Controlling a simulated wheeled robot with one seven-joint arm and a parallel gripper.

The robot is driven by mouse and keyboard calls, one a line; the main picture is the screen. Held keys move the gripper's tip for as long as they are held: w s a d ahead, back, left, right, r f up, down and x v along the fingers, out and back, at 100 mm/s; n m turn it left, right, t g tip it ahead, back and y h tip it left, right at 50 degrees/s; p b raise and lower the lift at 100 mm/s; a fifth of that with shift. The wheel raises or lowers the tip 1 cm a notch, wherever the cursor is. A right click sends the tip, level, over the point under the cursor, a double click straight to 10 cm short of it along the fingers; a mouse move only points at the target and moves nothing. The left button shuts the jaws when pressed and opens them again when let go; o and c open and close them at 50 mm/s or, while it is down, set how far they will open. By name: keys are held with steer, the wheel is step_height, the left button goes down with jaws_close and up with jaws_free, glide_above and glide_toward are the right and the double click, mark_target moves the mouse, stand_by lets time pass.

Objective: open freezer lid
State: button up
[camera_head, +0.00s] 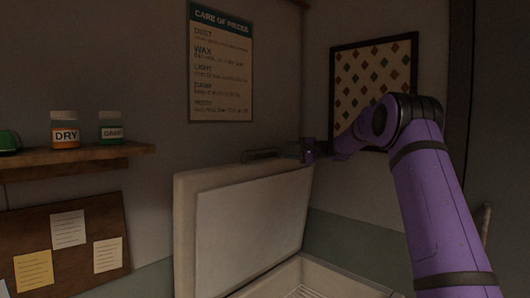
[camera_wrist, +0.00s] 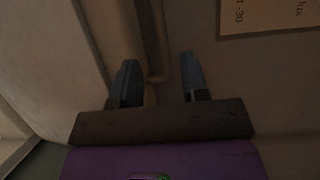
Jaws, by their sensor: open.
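The freezer lid (camera_head: 245,220) stands raised and tilted back towards the wall, its pale inner panel facing the head camera. The freezer body's rim (camera_head: 335,278) shows below it, open at the top. A bar-shaped handle (camera_head: 262,154) sits at the lid's upper edge. My gripper (camera_head: 292,150) is at the right end of this handle. In the wrist view, my gripper (camera_wrist: 158,78) has its two fingers apart, with the handle bar (camera_wrist: 150,35) reaching between them. I cannot tell whether either finger touches it. The lid's edge (camera_wrist: 85,45) runs along the left there.
A care sign (camera_head: 221,65) hangs on the wall behind the lid. A framed patterned picture (camera_head: 375,80) hangs behind my arm. At left, a wooden shelf (camera_head: 80,157) holds jars, above a board (camera_head: 35,225) with pinned notes.

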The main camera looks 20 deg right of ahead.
mark_target(267, 150)
steer(key=x, duration=1)
steer(key=shift+w+a+f, duration=0.1)
steer(key=shift+w+a, duration=0.05)
jaws_close()
